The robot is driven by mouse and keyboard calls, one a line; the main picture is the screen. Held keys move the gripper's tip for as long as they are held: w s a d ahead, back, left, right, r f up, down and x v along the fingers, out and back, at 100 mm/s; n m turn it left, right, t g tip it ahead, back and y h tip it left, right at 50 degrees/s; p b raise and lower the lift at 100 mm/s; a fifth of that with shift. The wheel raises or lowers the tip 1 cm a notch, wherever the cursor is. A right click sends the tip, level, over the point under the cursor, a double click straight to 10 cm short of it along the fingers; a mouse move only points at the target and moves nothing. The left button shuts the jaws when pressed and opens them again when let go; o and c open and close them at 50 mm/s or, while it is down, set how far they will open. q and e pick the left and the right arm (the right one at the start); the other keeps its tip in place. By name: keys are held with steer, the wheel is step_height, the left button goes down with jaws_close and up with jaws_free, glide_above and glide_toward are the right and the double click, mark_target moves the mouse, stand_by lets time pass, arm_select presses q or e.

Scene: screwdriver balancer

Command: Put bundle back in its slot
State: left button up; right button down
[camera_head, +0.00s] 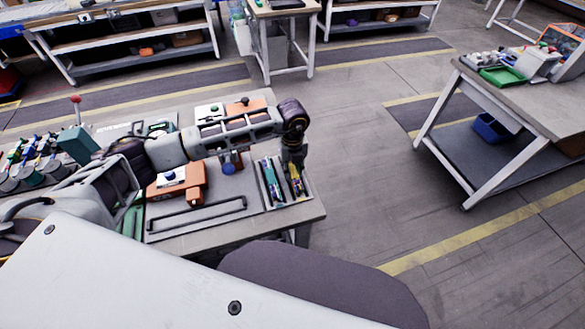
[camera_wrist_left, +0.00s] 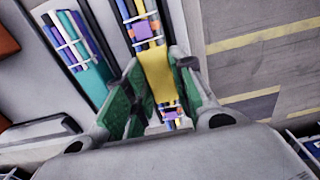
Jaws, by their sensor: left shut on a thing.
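My left gripper (camera_head: 294,168) is over the right end of the workbench, pointing down. In the left wrist view its green-padded fingers (camera_wrist_left: 158,88) are on both sides of a bundle (camera_wrist_left: 156,70) of yellow, purple and orange pieces, shut on it. The bundle also shows in the head view (camera_head: 297,186), partly hidden by the gripper. It lines up with the right slot of a light tray; I cannot tell whether it rests in it or sits just above. A second bundle (camera_wrist_left: 78,45), teal, purple and white, lies in the left slot (camera_head: 271,184). My right gripper is out of view.
The workbench (camera_head: 245,228) carries an orange block (camera_head: 180,182) and a dark bar (camera_head: 200,212) left of the tray. Several tools stand at its far left. The bench's right edge is close beside the tray. A separate table (camera_head: 530,100) stands at the right, with open floor between.

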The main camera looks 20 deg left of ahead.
arm_select(q)
steer(key=o, duration=1)
steer(key=shift+o, duration=0.2)
step_height(320, 180, up, 12)
stand_by(0.8)
